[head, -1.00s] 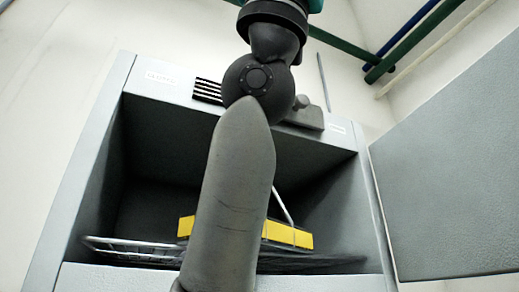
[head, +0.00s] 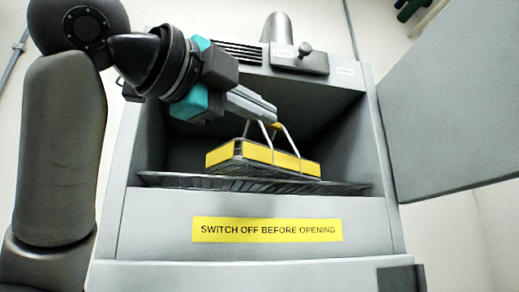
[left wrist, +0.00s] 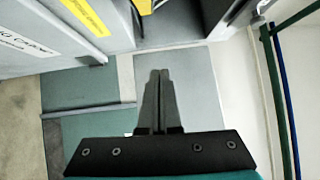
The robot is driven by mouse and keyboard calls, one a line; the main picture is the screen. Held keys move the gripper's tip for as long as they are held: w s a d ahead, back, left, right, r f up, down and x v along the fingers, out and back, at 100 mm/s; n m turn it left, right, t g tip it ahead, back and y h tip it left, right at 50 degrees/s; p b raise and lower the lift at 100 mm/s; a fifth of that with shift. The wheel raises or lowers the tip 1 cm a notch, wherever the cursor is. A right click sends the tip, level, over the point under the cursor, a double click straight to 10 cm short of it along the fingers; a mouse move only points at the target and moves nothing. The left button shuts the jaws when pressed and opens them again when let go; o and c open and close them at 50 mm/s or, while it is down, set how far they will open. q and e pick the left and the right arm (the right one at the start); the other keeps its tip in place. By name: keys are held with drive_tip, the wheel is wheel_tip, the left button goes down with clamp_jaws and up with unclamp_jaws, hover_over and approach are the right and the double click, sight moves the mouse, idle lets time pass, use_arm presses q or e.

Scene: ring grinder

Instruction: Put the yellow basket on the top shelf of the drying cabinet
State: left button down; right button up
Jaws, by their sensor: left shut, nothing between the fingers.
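The yellow basket (head: 240,155), with a thin pale wire handle, stands on a dark wire shelf (head: 165,181) inside the grey drying cabinet (head: 150,222). My left gripper (head: 268,110) is at the cabinet opening, its fingertips close to the top of the handle in the head view. Its fingers are shut and empty; they also show in the left wrist view (left wrist: 160,78). A small piece of yellow, perhaps the basket, shows at that view's top edge (left wrist: 145,5). Whether the fingertips touch the handle cannot be told. My right gripper is not in view.
The cabinet door (head: 450,110) stands open on the right. A yellow warning label (head: 267,230) is on the front panel below the opening. A latch-like fitting (head: 300,58) sits on the top front. Wall pipes run at the upper right.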

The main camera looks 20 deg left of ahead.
use_arm(q)
wheel_tip(320, 180, down, 2)
drive_tip(key=a+n+y, duration=0.2)
drive_tip(key=a, duration=0.1)
drive_tip(key=p, duration=0.1)
approach(273, 163)
drive_tip(key=w+d, duration=0.2)
drive_tip(key=d, duration=0.2)
drive_tip(key=w, duration=0.1)
drive_tip(key=w+a, duration=0.1)
drive_tip(key=w, duration=0.1)
drive_tip(key=shift+w+a+y+p, duration=0.1)
drive_tip(key=shift+w+y+p, duration=0.2)
drive_tip(key=shift+p, duration=0.1)
drive_tip(key=shift+w+a, duration=0.25)
drive_tip(key=shift+w, duration=0.05)
drive_tip(key=shift+w+a+r+p, duration=0.15)
drive_tip(key=shift+w+a+p, duration=0.15)
drive_tip(key=shift+w+p, duration=0.15)
drive_tip(key=w+a+p, duration=0.1)
drive_tip(key=w, duration=0.1)
drive_tip(key=w+a+p, duration=0.2)
drive_tip(key=shift+p, duration=0.3)
drive_tip(key=shift+w+a, duration=0.2)
drive_tip(key=shift+w, duration=0.1)
drive_tip(key=shift+d+p, duration=0.1)
drive_tip(key=shift+p, duration=0.2)
